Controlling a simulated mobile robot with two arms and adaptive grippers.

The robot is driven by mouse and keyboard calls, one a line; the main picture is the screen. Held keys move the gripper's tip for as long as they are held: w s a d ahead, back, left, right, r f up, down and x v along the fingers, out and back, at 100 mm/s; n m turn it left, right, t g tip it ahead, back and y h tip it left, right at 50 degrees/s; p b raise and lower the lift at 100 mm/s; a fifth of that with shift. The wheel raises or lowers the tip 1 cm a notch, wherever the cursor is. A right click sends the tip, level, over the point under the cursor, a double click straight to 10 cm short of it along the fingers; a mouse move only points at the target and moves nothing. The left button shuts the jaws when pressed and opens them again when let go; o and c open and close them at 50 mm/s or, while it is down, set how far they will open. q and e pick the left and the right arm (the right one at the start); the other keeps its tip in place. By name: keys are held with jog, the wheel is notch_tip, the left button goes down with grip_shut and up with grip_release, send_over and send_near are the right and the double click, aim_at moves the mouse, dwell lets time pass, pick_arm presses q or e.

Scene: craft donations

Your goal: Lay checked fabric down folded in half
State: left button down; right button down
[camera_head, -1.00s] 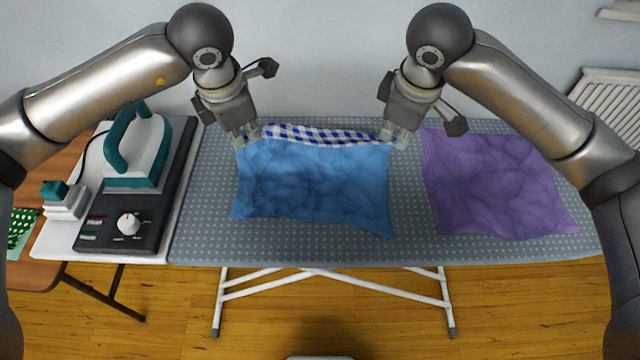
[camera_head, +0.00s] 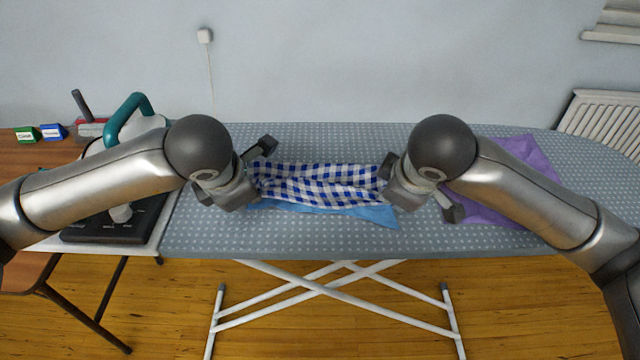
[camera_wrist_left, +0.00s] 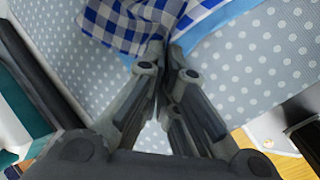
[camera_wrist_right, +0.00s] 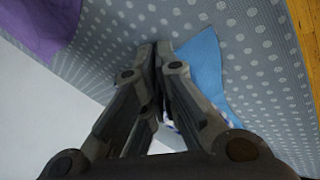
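The checked fabric (camera_head: 318,184) lies on the grey dotted ironing board (camera_head: 300,240), its far part brought over toward the front with the blue-and-white check on top. A strip of its light-blue face (camera_head: 340,213) shows along the front edge. My left gripper (camera_wrist_left: 165,50) is shut on the left corner. It shows checks at its fingertips in the left wrist view. My right gripper (camera_wrist_right: 158,50) is shut at the right corner, with the light-blue face beside its fingertips. The head view hides both sets of fingertips.
A purple cloth (camera_head: 525,155) lies at the right, partly behind my right arm. An iron with a teal handle (camera_head: 130,110) stands at the left, partly hidden by my left arm. The board's front strip is clear.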

pick_arm(q)
jog(key=c, duration=2.2)
grip_release()
jog(key=shift+f, duration=0.15)
pick_arm(e)
jog(key=c, duration=2.2)
grip_release()
jog(key=shift+f, duration=0.15)
pick_arm(q)
jog(key=o, duration=0.8)
pick_arm(e)
jog(key=o, duration=0.8)
pick_arm(q)
jog(key=shift+o, duration=0.2)
pick_arm(e)
jog(key=shift+o, duration=0.2)
